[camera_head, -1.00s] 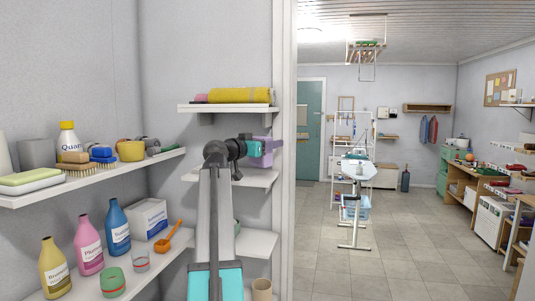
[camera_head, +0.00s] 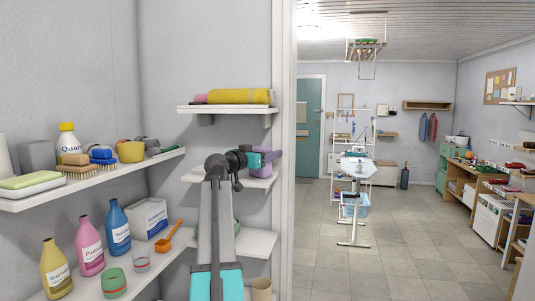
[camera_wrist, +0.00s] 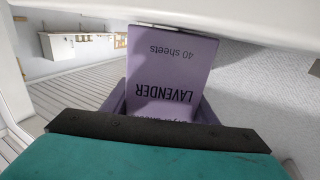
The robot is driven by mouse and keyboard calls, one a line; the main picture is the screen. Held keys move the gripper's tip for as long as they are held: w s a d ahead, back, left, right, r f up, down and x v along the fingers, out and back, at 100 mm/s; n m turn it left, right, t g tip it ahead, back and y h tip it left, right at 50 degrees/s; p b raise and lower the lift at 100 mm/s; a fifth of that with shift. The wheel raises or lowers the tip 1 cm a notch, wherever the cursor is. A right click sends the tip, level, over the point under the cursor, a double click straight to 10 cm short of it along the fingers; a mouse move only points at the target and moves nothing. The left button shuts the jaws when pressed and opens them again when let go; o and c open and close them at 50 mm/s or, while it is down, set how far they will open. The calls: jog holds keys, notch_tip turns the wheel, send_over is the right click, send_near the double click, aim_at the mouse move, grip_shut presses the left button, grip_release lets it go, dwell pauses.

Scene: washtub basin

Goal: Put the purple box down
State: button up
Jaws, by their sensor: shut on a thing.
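The purple box (camera_head: 267,153) is at the middle shelf (camera_head: 258,182) on the side wall, largely hidden by my gripper in the head view. In the wrist view the purple box (camera_wrist: 170,62) fills the middle and carries the upside-down words "LAVENDER" and "40 sheets". My gripper (camera_head: 262,160) is shut on the box, with its fingers on both sides of it. The box is just over or at the shelf top. I cannot tell whether its underside touches the shelf.
Above is a shelf with a rolled yellow towel (camera_head: 240,96) and a pink roll. A lower shelf (camera_head: 255,242) is below, with a beige cup (camera_head: 261,288) beneath it. Bottles and an orange scoop (camera_head: 170,238) stand left. The door frame (camera_head: 285,200) is close on the right.

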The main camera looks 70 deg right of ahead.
jog(key=shift+f, duration=0.15)
jog(key=o, duration=1.1)
jog(key=shift+r, duration=0.25)
jog(key=b+v, duration=0.2)
jog(key=v, duration=0.8)
jog(key=shift+w+a+f+b, duration=0.15)
jog(key=shift+a+b, duration=0.15)
jog(key=shift+w+a, duration=0.2)
jog(key=shift+a, duration=0.4)
